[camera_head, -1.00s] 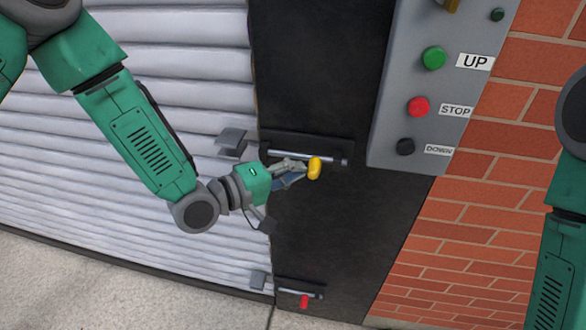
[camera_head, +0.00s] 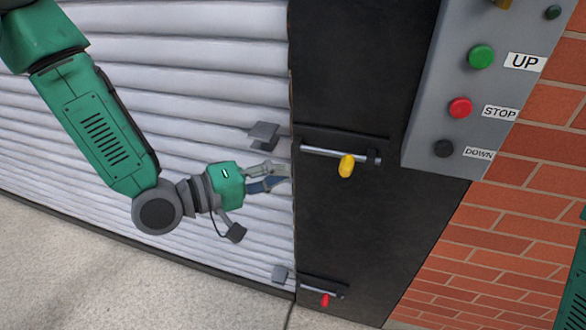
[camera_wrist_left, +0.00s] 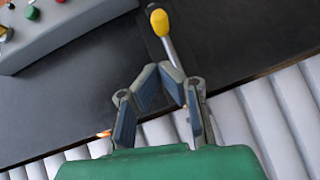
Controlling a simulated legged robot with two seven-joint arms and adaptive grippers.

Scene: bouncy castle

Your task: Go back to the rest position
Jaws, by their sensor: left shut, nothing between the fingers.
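My left gripper (camera_head: 284,176) is shut and empty in front of the white roller shutter, left of the upper bolt and apart from it. Its fingertips also meet in the left wrist view (camera_wrist_left: 164,72). The upper bolt (camera_head: 325,152) is a metal rod on the black post, with a yellow knob (camera_head: 346,166) hanging down. In the left wrist view the yellow knob (camera_wrist_left: 160,22) is beyond the fingertips. My right gripper is not in view; only a bit of my green right arm shows at the right edge of the head view.
A grey control box (camera_head: 470,100) has green UP, red STOP and black DOWN buttons. A lower bolt with a red knob (camera_head: 325,300) is near the ground. The slatted shutter (camera_head: 200,90) fills the left; a brick wall (camera_head: 490,240) is at right. Paved floor (camera_head: 60,270) is clear.

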